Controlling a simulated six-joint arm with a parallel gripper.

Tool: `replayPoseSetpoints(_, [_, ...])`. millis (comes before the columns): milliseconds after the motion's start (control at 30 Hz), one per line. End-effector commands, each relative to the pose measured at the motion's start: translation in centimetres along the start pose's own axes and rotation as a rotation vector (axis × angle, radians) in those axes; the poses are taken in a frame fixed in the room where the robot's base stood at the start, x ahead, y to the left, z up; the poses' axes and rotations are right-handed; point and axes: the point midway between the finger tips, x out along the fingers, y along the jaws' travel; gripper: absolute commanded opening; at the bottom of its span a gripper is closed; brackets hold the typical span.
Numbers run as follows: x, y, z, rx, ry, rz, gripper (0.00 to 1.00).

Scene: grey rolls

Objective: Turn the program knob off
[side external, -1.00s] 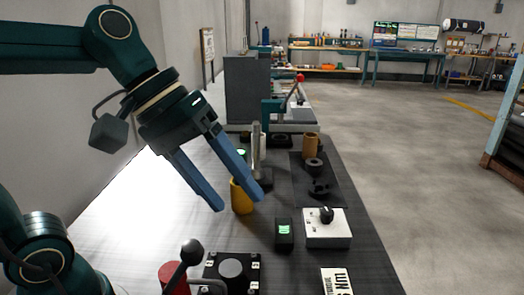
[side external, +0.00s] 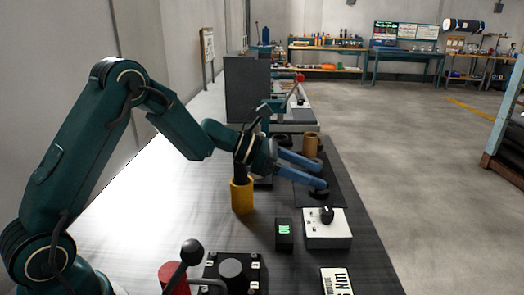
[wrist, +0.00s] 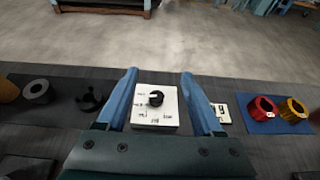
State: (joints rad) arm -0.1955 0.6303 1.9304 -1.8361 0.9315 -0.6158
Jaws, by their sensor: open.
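The program knob (side external: 327,214) is a black knob on top of a white box (side external: 328,238) near the right edge of the bench. In the wrist view the knob (wrist: 155,98) and the labelled face of the box (wrist: 150,118) show between my two blue fingers. The labels are too small to read surely. My gripper (side external: 323,174) is open and empty. In the side view its fingers point right, above the bench and farther back than the box. In the wrist view my gripper (wrist: 159,74) has one finger on each side of the knob, with no visible contact.
A small black box with a green display (side external: 284,236) stands just left of the white box. A yellow cup (side external: 242,198) is below my wrist. A brown cylinder (side external: 310,146) stands behind the fingers. A black-ball lever (side external: 191,252) rises at the front. Red (wrist: 262,107) and yellow rings lie right in the wrist view.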

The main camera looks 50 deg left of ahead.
Motion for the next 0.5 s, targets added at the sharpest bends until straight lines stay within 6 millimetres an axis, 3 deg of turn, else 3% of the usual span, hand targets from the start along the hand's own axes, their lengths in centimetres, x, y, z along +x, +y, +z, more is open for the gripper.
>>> replayPoseSetpoints(33, [0.7, -0.1, -1.8, -0.010, 0.007, -0.005, 0.68])
replayPoseSetpoints(233, [2.5, -0.1, -6.2, -0.003, 0.003, -0.003, 0.68])
replayPoseSetpoints(500, [4.3, -0.1, -7.4, 0.008, 0.000, -0.004, 0.68])
